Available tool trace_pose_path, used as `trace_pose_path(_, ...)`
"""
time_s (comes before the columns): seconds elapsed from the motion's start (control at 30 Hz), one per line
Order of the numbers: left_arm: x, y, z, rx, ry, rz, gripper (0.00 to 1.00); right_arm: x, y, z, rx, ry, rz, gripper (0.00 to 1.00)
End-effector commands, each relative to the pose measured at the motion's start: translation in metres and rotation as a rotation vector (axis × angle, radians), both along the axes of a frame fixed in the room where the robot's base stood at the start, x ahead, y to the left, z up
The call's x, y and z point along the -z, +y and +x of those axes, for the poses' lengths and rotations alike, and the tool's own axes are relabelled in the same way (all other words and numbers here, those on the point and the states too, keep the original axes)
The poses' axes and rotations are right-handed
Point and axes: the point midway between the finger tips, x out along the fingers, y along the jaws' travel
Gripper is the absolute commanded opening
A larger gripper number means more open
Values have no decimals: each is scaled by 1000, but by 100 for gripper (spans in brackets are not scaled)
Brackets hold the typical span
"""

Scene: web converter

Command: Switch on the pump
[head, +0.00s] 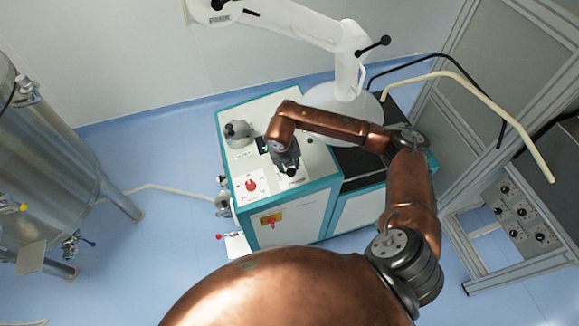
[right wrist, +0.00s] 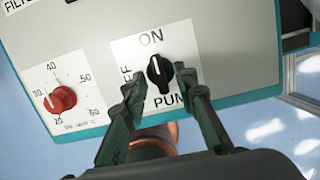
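The pump switch (right wrist: 159,73) is a black knob on a white plate marked ON at the top, OFF at the left and PUMP at the lower right. Its ridge runs roughly up and down in the right wrist view, with the upper end towards ON. My right gripper (right wrist: 167,94) is open, its two dark fingers either side of the knob's lower part; contact cannot be told. In the head view my right gripper (head: 287,162) is over the top panel of the white and teal cabinet (head: 300,222), largely covering the switch. My left gripper is not in view.
A red temperature dial (right wrist: 61,99) sits left of the switch. A grey round fitting (head: 239,133) stands at the back left of the panel. A red switch on a yellow plate (head: 271,220) is on the cabinet front. A white arm (head: 345,55) stands behind; a steel tank (head: 45,150) is left.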

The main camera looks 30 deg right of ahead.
Motion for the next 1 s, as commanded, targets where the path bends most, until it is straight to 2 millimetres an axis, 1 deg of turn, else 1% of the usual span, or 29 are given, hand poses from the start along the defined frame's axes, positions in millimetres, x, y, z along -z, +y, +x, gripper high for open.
trace_pose_path(0.17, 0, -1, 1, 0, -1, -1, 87, -32, 6, -2, -2, -6, 0, 27)
trace_pose_path(0.3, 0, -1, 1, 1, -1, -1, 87, -61, 12, -5, -1, -7, -2, 27)
trace_pose_path(0.5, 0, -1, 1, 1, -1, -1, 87, -94, 18, -10, -1, -4, 0, 27)
trace_pose_path(0.6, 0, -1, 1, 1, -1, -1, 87, -104, 20, -11, 0, -4, -1, 27)
trace_pose_path(0.7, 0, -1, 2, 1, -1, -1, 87, -109, 21, -13, 1, -2, -1, 27)
trace_pose_path(1.0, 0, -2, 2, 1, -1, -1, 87, -111, 21, -13, 1, -1, -1, 27)
